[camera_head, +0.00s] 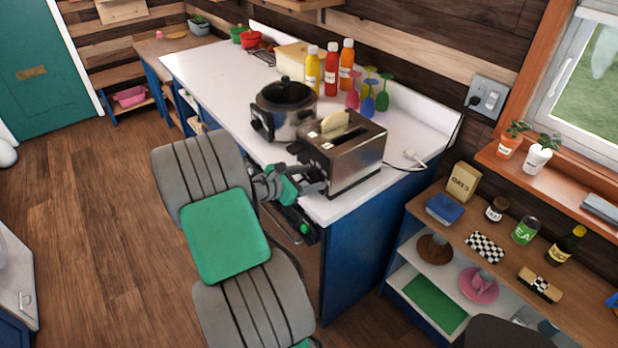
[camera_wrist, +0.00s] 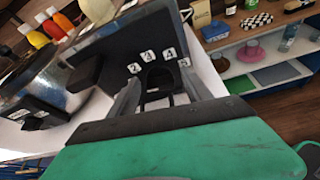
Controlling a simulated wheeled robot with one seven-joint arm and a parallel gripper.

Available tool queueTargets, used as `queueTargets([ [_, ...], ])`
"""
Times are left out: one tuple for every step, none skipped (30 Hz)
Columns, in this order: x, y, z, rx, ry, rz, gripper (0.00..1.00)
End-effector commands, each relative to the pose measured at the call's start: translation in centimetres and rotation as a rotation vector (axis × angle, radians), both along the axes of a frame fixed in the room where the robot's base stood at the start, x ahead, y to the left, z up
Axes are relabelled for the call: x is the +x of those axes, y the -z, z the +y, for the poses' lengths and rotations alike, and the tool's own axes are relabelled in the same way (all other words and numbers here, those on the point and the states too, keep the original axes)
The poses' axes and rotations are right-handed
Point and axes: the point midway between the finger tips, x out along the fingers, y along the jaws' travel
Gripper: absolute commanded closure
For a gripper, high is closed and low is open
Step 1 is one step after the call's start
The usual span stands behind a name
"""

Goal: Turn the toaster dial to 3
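The toaster (camera_head: 352,162) is a silver and black box on the white counter, with a slice of bread sticking out of one slot. Its dark end panel fills the upper middle of the wrist view (camera_wrist: 110,58). The black dial (camera_wrist: 158,76) sits low on that panel, with number labels 2, 3, 4 and 5 in an arc above it. My gripper (camera_wrist: 161,80) is at the dial, with one finger on each side of it. Whether the fingers touch the dial is unclear. The dial's pointer is not readable. In the head view my gripper (camera_head: 312,186) is at the toaster's near end.
A slow cooker (camera_head: 285,108) stands close beside the toaster. Sauce bottles (camera_head: 331,70) and coloured glasses (camera_head: 368,90) stand behind. A white plug and cord (camera_head: 413,157) lie to the toaster's right. A low wooden shelf (camera_head: 462,225) is at the right. Open floor (camera_head: 90,240) lies at the left.

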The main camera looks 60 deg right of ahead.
Motion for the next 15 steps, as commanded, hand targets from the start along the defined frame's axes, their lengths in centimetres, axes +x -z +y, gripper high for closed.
queueTargets([
  [0.01, -0.01, 0.02, 0.0, 0.0, 0.0, 0.47],
  [0.0, -0.02, 0.01, 0.0, 0.0, 0.0, 0.5],
  [0.01, -0.02, 0.01, 0.0, 0.0, 0.0, 0.53],
  [0.02, -0.02, 0.02, 0.0, 0.0, 0.0, 0.56],
  [0.02, -0.02, 0.02, 0.0, 0.0, 0.0, 0.58],
  [0.02, -0.02, 0.02, 0.0, 0.0, 0.0, 0.61],
  [0.02, -0.02, 0.02, 0.0, 0.0, 0.0, 0.64],
  [0.02, -0.03, 0.03, 0.0, 0.0, 0.0, 0.66],
  [0.01, -0.02, 0.03, 0.0, 0.0, 0.0, 0.69],
  [0.01, -0.02, 0.03, 0.0, 0.0, 0.0, 0.72],
  [0.01, -0.02, 0.03, 0.0, 0.0, 0.0, 0.74],
  [0.01, -0.02, 0.03, 0.0, 0.0, 0.0, 0.78],
  [0.01, -0.02, 0.03, 0.0, 0.0, 0.0, 0.8],
  [0.01, -0.02, 0.03, 0.0, 0.0, 0.0, 0.83],
  [0.01, -0.01, 0.04, 0.0, 0.0, 0.0, 0.86],
])
